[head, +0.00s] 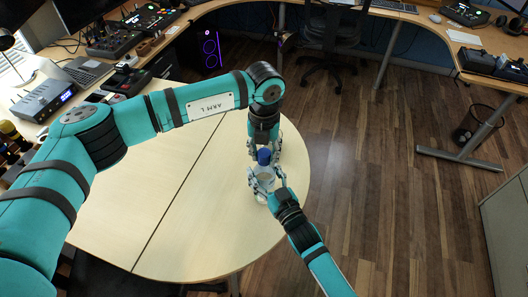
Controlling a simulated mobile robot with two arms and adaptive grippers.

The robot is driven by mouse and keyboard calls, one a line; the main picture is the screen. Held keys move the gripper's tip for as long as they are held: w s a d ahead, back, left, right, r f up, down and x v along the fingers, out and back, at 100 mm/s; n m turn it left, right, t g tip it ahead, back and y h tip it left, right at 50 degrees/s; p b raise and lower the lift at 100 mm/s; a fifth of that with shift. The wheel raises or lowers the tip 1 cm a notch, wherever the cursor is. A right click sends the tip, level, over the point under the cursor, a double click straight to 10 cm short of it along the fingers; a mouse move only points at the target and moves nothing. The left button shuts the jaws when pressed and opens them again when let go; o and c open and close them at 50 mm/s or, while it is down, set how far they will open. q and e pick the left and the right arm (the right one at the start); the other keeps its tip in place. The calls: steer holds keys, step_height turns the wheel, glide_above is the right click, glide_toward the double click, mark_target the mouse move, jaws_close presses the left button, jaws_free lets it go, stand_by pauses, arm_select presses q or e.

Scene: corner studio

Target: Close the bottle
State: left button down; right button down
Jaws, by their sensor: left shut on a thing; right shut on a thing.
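A clear bottle (265,182) stands upright near the right edge of the pale wooden table (200,215). A blue cap (264,156) is at the top of the bottle; I cannot tell how tightly it sits. My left gripper (263,151) comes down from behind and is shut on the cap. My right gripper (263,183) reaches in from the lower right and is shut on the bottle's body. The fingers hide parts of the bottle and the cap's sides.
A desk along the back and left holds a laptop (86,70), audio devices (45,100) and mixers. An office chair (332,35) stands behind on the wooden floor. A wire bin (478,125) is at the right. The table's front left is clear.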

arm_select(q)
steer(key=m, duration=0.4)
steer(key=shift+m, duration=0.3)
steer(key=m, duration=0.6)
steer(key=shift+m, duration=0.3)
steer(key=m, duration=0.9)
steer(key=shift+m, duration=0.4)
steer(key=c, duration=0.9)
jaws_free()
step_height(320, 180, up, 12)
steer(key=shift+f, duration=0.1)
